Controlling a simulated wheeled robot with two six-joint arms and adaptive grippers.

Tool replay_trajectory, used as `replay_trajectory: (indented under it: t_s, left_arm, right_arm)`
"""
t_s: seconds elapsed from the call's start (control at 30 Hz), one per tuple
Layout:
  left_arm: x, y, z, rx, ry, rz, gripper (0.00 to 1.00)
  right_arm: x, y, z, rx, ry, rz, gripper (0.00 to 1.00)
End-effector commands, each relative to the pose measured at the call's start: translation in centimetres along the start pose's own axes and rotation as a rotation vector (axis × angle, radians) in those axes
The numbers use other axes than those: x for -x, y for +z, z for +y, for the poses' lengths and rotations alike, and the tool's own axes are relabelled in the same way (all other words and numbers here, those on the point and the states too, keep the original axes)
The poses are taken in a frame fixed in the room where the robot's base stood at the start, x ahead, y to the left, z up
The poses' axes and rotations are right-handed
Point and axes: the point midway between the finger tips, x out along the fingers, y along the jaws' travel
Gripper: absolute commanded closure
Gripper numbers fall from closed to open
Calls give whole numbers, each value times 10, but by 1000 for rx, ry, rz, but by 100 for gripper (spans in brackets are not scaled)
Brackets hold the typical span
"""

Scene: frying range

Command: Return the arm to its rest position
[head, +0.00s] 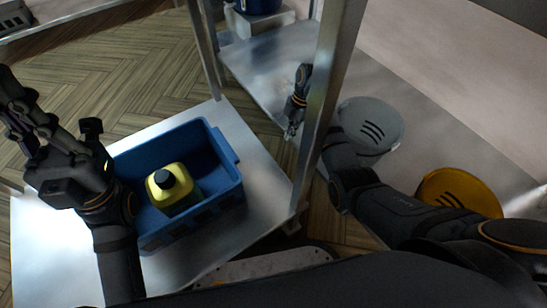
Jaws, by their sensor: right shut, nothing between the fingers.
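My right arm reaches in from the lower right, passes behind the metal post, and ends in my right gripper (291,130). This gripper is shut and empty, pointing down over the edge of the metal shelf beside the post. My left arm rises at the left, in front of the blue crate's left side. My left gripper (18,118) is at the far left edge, away from the crate; its fingers overlap in this view, so I cannot tell whether it is open or shut.
A blue crate (229,172) holding a yellow container with a dark cap (172,190) stands on a metal table (262,170). A metal post (329,80) stands close to my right arm. A grey slotted bin (385,122) and a yellow slotted bin (462,188) stand at the right.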

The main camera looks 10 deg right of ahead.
Motion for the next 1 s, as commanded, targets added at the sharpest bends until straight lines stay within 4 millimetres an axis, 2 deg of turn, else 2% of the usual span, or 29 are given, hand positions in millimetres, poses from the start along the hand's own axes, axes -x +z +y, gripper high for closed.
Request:
replay_trajectory:
  t_s: [0.1,0.2,0.8,0.87,0.97,1.0]
  left_arm:
    - [0,0,0,0,0,0,100]
    - [0,0,0,0,1,0,100]
    - [0,1,1,-4,6,-4,100]
    - [-7,10,0,2,4,-32,100]
    - [-19,43,-4,21,-5,-138,100]
    - [-22,61,-6,32,-10,-197,100]
  right_arm:
    - [15,0,0,0,2,0,100]
    - [20,0,0,0,0,0,100]
    - [22,0,0,-1,0,0,100]
    - [31,2,-1,-28,5,-12,100]
    - [52,11,-3,-129,29,-57,100]
    - [61,16,-5,-185,44,-82,100]
